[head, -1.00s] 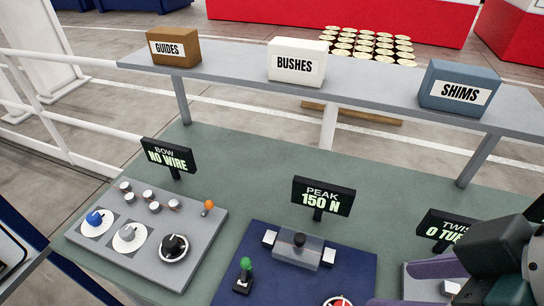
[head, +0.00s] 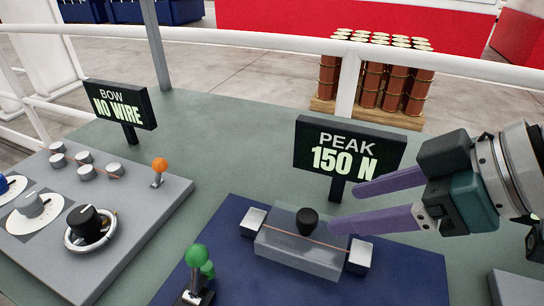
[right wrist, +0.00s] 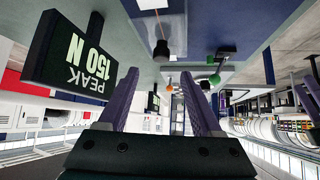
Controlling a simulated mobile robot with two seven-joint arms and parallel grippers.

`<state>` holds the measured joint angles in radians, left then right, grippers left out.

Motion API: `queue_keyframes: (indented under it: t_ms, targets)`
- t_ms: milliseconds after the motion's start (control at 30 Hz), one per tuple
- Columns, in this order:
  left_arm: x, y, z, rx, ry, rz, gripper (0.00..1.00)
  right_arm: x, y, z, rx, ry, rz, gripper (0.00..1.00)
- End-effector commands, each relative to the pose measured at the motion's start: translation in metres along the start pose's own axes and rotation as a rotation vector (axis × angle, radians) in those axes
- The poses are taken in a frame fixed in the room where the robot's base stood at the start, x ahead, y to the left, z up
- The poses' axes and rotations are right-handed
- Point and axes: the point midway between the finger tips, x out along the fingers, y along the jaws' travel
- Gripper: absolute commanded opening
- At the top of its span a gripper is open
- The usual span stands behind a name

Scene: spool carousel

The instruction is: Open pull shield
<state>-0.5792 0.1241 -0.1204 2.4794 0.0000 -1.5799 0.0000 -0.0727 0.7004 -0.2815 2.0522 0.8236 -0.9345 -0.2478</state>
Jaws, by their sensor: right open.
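The pull shield (head: 300,252) is a clear box-like cover with a black knob (head: 307,220) on top. It sits down between two pale blocks on the blue panel, with a thin wire-like line running across it. My right gripper (head: 340,208) comes in from the right, its two purple fingers apart and empty. The fingertips are just right of the knob and appear not to touch it. In the right wrist view the knob (right wrist: 161,50) shows ahead between the open fingers (right wrist: 161,80).
The PEAK sign (head: 349,150) reads 150 N and stands close behind the shield, near the upper finger. A green-knobbed lever (head: 197,258) stands front left. The grey BOW panel (head: 130,215) with dials and an orange knob is at left. A white rail (head: 300,45) runs behind.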

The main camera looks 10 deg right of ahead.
Motion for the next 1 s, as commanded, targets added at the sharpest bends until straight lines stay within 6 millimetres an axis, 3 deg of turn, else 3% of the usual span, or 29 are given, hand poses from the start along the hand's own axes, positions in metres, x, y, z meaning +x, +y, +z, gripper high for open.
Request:
queue_keyframes:
  t_ms: [300, 500, 867, 1000]
  targets:
    - [0.006, 0.0, 0.002, -0.001, 0.0, 0.0, 0.81, 0.058, -0.001, -0.001, 0.002, 0.0, -0.001, 0.66]
    - [0.01, 0.001, 0.003, -0.002, 0.001, 0.001, 0.81, 0.084, -0.001, 0.0, -0.001, -0.002, 0.0, 0.66]
    - [0.011, 0.002, 0.003, -0.007, 0.001, 0.005, 0.81, 0.091, -0.001, -0.001, -0.003, -0.001, 0.0, 0.66]
    - [0.011, 0.002, 0.003, -0.007, 0.001, 0.005, 0.81, 0.09, -0.001, -0.001, -0.002, -0.002, 0.0, 0.54]
